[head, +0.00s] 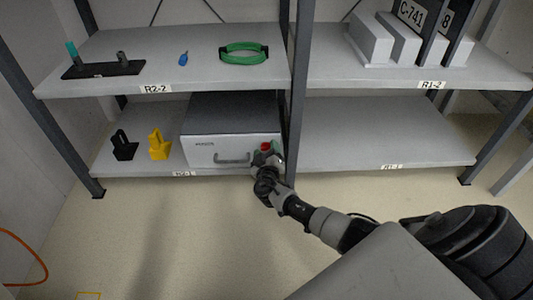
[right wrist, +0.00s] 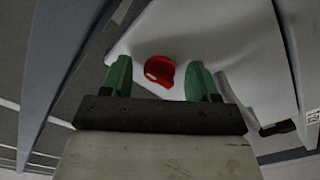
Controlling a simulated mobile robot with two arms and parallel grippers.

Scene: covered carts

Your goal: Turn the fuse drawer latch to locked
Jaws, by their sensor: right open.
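The fuse drawer (head: 216,148) is a grey box with a white front and a handle, on the lower left shelf. Its red latch knob (head: 266,147) is at the right end of the front. In the right wrist view the red knob (right wrist: 160,70) lies between and just beyond the two green fingertips. My right gripper (head: 272,160) is at the drawer's right front; in the right wrist view its jaws (right wrist: 162,80) are apart with a gap on both sides of the knob. Whether a finger touches the knob cannot be told. My left gripper is not in view.
A black holder (head: 123,146) and a yellow one (head: 159,144) stand left of the drawer. A dark shelf post (head: 297,95) rises close to the right of my gripper. The lower right shelf (head: 375,133) is empty. Green cable (head: 243,53) lies above.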

